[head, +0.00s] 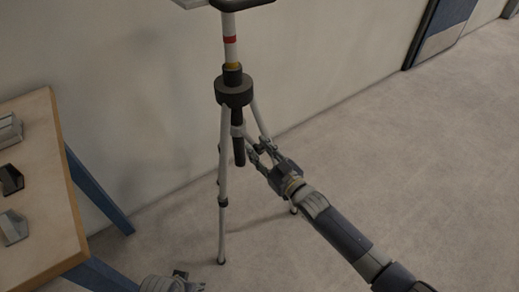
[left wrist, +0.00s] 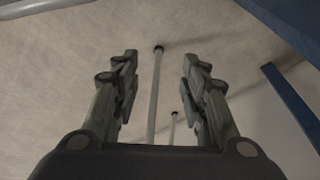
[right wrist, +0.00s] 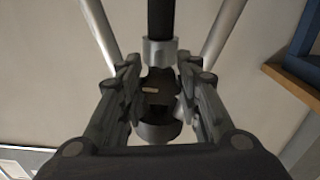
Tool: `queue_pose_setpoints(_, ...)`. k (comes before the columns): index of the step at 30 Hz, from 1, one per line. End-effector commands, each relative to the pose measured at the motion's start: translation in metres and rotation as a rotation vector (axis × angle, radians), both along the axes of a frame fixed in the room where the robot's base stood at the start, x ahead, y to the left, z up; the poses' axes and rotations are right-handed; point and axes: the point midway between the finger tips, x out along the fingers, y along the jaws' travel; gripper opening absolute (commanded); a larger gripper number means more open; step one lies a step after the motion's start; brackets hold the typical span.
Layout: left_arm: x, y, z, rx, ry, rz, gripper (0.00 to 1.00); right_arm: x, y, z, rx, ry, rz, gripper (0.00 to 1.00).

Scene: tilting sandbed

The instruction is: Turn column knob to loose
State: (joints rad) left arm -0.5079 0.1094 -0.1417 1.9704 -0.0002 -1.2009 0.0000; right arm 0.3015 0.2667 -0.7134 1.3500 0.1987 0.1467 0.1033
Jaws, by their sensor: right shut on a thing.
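A tripod stand with a dark collar (head: 234,92) stands near the wall. Its pale column (head: 229,24) has a red band and carries a board edge at the top of the head view. The dark column knob (right wrist: 158,86), with a small light mark, lies between my right gripper's fingers in the right wrist view. My right gripper (head: 258,151) reaches in from the right below the collar and is shut on the knob. The fingers largely hide the knob in the head view. My left gripper (left wrist: 160,60) is open and empty, low beside the tripod; a tripod leg shows beyond its fingers.
A wooden table (head: 45,165) with blue legs stands at the left and holds several small grey and black objects. The tripod's legs (head: 223,180) spread on the pale floor. A blue door (head: 440,28) is at the back right. The floor at right is clear.

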Motion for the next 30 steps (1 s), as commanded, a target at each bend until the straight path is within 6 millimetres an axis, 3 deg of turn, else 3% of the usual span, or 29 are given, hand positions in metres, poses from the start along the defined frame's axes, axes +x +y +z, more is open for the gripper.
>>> queue_pose_setpoints(15, -0.005, 0.0, -0.032, 0.002, 0.02, -0.003, 0.4, 0.0, 0.0, 0.001, -0.365, -0.265, -0.001, 0.08)
queue_pose_setpoints(30, -0.008, 0.001, -0.037, 0.003, 0.029, -0.004, 0.4, 0.0, -0.001, 0.0, -0.75, -0.545, 0.0, 0.08)
